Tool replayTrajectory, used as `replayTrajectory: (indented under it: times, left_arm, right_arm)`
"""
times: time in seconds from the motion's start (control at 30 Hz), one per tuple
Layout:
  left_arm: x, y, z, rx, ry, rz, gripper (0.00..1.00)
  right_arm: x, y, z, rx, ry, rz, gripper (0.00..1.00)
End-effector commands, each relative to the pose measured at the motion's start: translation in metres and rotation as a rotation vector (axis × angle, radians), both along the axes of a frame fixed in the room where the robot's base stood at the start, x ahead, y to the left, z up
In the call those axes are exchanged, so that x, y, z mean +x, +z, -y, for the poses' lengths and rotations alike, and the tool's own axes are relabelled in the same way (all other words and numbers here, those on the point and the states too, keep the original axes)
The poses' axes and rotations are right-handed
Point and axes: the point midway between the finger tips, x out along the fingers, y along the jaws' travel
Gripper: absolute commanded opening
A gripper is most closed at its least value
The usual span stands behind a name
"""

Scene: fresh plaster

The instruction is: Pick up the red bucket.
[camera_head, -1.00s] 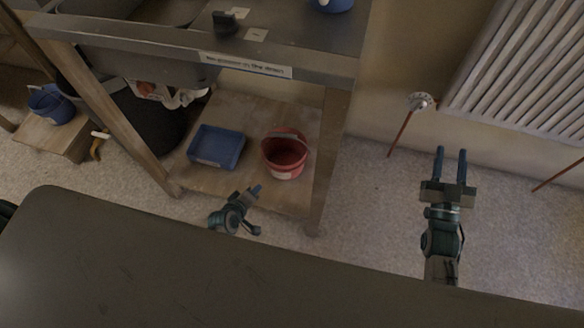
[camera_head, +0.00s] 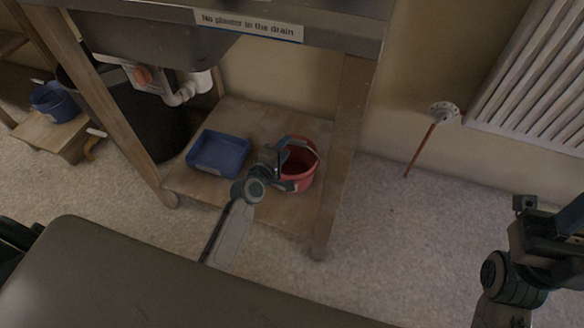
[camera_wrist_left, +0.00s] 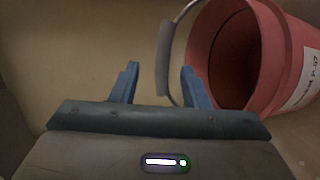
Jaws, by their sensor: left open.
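The red bucket (camera_head: 306,168) stands on the low wooden shelf under the sink. In the left wrist view the bucket (camera_wrist_left: 235,55) fills the upper right, with a white label on its side. Its wire handle has a grey grip (camera_wrist_left: 165,58), which shows in the space between my finger lines, closer to the right finger. My left gripper (camera_head: 285,150) is at the bucket's left side, partly covering it. Its blue fingers are apart with nothing clamped between them in the wrist view (camera_wrist_left: 160,78). My right gripper (camera_head: 556,215) is at the right edge, its fingers unclear.
A blue tray (camera_head: 219,152) lies on the shelf (camera_head: 255,112) left of the bucket. A wooden table leg (camera_head: 340,160) stands close on the bucket's right. The sink drain pipe (camera_head: 184,92) and a dark bin (camera_head: 150,125) are further left. A radiator (camera_head: 545,80) hangs at the right.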

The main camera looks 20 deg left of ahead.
Motion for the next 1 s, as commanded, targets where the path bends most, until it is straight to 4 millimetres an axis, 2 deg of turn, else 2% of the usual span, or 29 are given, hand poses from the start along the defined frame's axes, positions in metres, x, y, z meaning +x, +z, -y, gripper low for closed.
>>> replayTrajectory:
  times: [0.3, 0.43, 0.63, 0.83, 1.0]
  left_arm:
    - [0.042, -0.013, 0.007, 0.0, 0.0, 0.0, 0.41]
    - [0.049, -0.014, 0.009, 0.0, 0.0, -0.001, 0.41]
    - [0.049, -0.013, 0.009, 0.0, 0.0, -0.002, 0.41]
    - [0.048, -0.013, 0.009, 0.001, 0.0, -0.002, 0.02]
    - [0.049, -0.013, 0.009, 0.001, 0.0, 0.0, 0.0]
  right_arm:
    - [-0.001, -0.008, 0.0, 0.01, -0.003, 0.027, 0.36]
    - [-0.001, -0.008, 0.0, 0.011, -0.005, 0.026, 0.36]
    - [-0.001, -0.007, 0.0, 0.011, -0.005, 0.026, 0.36]
    - [-0.001, -0.007, 0.0, 0.013, -0.005, 0.028, 0.36]
    - [-0.001, -0.007, 0.0, 0.015, -0.005, 0.03, 0.36]
